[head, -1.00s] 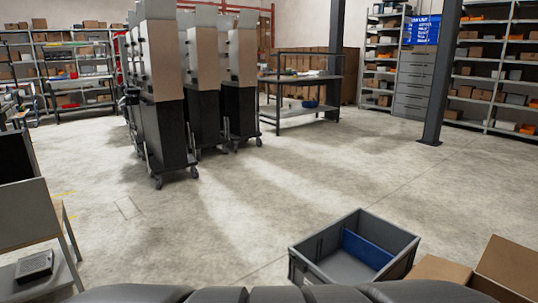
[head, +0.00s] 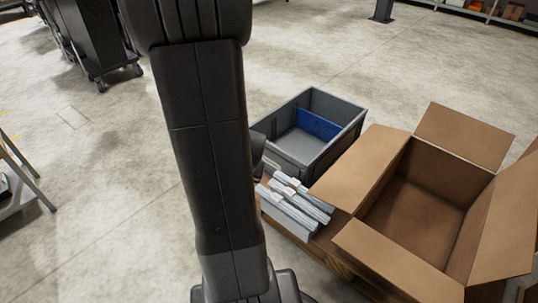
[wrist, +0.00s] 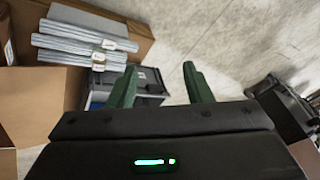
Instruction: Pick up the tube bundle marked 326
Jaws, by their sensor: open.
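The numbers are too small to read, so I cannot tell which is 326. My gripper (wrist: 160,88) is open, its two green fingers apart with nothing between them. It is to the side of the bundles, not around any. In the head view my arm hides most of the gripper.
A grey bin (head: 283,153) with a blue panel (head: 318,125) inside stands just behind the bundles. An open, empty-looking cardboard box (head: 398,228) with spread flaps is close on their right. A dark wheeled cabinet (head: 92,38) stands far left. The concrete floor between is clear.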

